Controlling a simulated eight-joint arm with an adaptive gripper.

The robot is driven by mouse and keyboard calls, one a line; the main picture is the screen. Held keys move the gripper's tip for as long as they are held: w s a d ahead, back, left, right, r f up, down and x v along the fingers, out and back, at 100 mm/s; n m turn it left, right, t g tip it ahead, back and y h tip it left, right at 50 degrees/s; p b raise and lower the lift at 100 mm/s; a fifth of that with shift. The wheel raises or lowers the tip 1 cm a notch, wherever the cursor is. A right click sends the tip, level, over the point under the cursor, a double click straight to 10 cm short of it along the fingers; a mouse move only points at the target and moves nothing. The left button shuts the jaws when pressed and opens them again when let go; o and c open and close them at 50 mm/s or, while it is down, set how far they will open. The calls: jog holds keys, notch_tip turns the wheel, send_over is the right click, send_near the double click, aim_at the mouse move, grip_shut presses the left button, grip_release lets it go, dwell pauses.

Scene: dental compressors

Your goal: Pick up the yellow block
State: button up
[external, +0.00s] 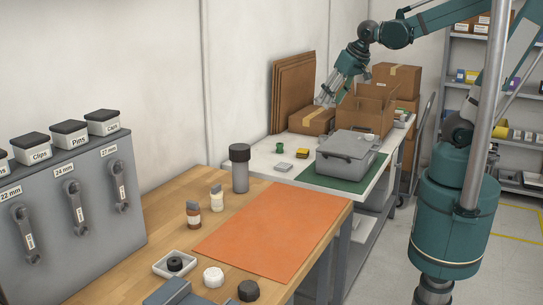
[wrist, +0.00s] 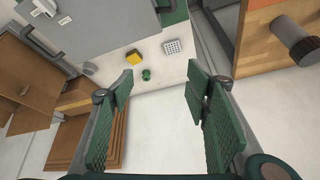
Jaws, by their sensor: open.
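The yellow block (external: 302,153) is small and lies on the white tabletop (external: 262,160), left of a grey lidded case. It also shows in the wrist view (wrist: 134,59), above and left of the middle. My gripper (external: 330,92) is raised above the far part of the white table, well clear of the block. In the wrist view my gripper (wrist: 158,88) has its green fingers wide apart with nothing between them. The block lies beyond the fingertips, nearer the left finger.
A green spool (external: 279,146) and a white gridded piece (external: 283,167) lie near the block. The grey case (external: 350,152) stands on a green mat (external: 340,181). Cardboard boxes (external: 373,105) stand behind. The wooden bench (external: 165,213) with an orange mat (external: 250,232) is in front.

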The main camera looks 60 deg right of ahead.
jog(key=w+d+f+m+g+h, duration=0.2)
jog(key=w+d+f+m, duration=0.5)
jog(key=w, duration=0.4)
jog(key=m+g+h+b, duration=0.1)
jog(key=m+g+b, duration=0.15)
jog(key=m, duration=0.25)
send_near(303, 150)
jog(key=shift+f+p, duration=0.4)
jog(key=shift+p, duration=0.05)
jog(key=shift+f, duration=0.1)
jog(key=shift+x, duration=1.2)
jog(key=shift+b+x, duration=0.7)
jog(key=shift+x, duration=1.9)
